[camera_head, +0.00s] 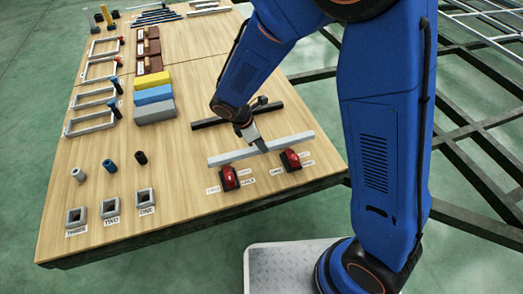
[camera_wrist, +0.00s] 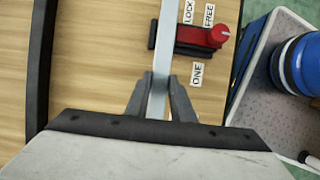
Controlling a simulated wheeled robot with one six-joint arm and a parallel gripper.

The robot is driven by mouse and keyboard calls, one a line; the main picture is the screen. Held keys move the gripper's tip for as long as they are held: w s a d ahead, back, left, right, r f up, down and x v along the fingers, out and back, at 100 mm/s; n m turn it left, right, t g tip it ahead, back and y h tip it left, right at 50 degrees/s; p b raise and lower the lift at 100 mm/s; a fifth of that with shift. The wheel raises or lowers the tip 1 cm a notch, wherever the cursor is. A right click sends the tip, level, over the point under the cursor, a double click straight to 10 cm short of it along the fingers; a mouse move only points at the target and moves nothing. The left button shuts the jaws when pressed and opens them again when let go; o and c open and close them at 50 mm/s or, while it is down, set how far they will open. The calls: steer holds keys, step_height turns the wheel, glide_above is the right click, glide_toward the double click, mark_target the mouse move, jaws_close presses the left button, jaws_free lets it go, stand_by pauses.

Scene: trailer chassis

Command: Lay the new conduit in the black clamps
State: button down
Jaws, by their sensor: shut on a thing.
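Two clamps with black bases and red levers, a left one (camera_head: 229,178) and a right one (camera_head: 290,160), sit on the board just in front of the bar. In the wrist view the bar crosses over the black base of one clamp (camera_wrist: 190,45). I cannot tell whether it touches that base.
A black bar (camera_head: 208,123) lies behind the grey bar on the wooden board (camera_head: 185,215). Labelled square sockets (camera_head: 111,207) and short cylinders stand at the left front. Yellow, blue and grey blocks (camera_head: 153,95) lie behind. The board's front right edge is near the clamps.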

steer(key=shift+f, duration=1.8)
steer(key=shift+f, duration=0.1)
steer(key=c, duration=1.5)
jaws_free()
steer(key=shift+c, duration=0.2)
steer(key=v, duration=1.2)
